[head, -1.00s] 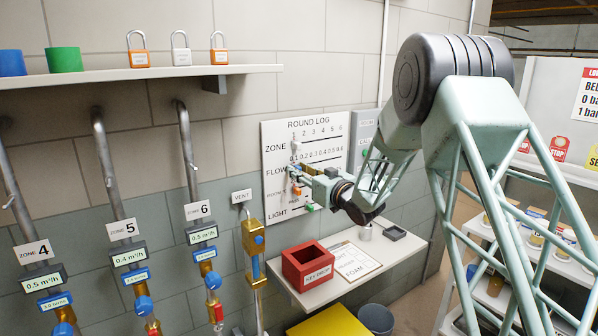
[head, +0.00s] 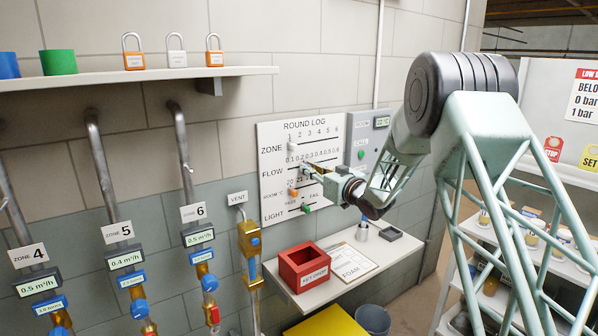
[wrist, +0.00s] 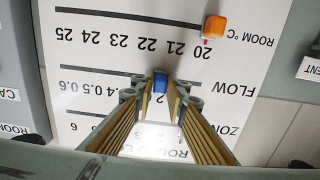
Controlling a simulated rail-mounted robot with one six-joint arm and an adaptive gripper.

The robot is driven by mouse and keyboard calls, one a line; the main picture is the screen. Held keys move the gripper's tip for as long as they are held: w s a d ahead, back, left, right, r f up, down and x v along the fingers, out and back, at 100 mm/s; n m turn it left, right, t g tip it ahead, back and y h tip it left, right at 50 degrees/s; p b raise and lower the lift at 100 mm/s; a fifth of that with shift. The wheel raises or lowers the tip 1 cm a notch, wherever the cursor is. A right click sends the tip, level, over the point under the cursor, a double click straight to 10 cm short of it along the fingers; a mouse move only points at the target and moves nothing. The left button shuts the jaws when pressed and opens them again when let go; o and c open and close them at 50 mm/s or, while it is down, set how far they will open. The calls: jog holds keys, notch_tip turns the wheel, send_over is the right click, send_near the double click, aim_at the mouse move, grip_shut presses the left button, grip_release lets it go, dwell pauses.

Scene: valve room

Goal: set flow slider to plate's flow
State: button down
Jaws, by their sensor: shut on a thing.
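The flow slider's blue knob (wrist: 160,82) is on the FLOW row of the white round log board (head: 273,210). My gripper (head: 307,168) is shut on the knob; in the wrist view its fingertips (wrist: 160,90) stand at either side of it. That view is upside down. The knob sits near a printed 2 on the flow scale, but the fingers hide nearby figures, so its exact value cannot be told. Zone signs and displays hang at left: zone 4 display (head: 38,283) reads 0.5 m³/h, zone 5 display (head: 126,257) 0.4, zone 6 display (head: 199,237) 0.5.
On the board, an orange room knob (wrist: 214,27) stands near 20, and a green light knob (head: 306,208) is below. A grey panel (head: 367,130) adjoins at right. Beneath are a red key drop box (head: 304,268) and a clipboard (head: 350,265) on a shelf.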

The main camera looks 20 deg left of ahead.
aim_at(327, 160)
jog(key=w+d, duration=0.2)
jog(key=w, duration=0.1)
jog(key=w+d+p, duration=0.1)
jog(key=w+d, duration=0.1)
jog(key=w, duration=0.1)
jog(key=w+d, duration=0.3)
jog(key=shift+w+p, duration=0.35)
jog(key=c, duration=2.6)
grip_release()
jog(key=shift+c, duration=0.2)
jog(key=v, duration=1.2)
jog(key=shift+r, duration=0.1)
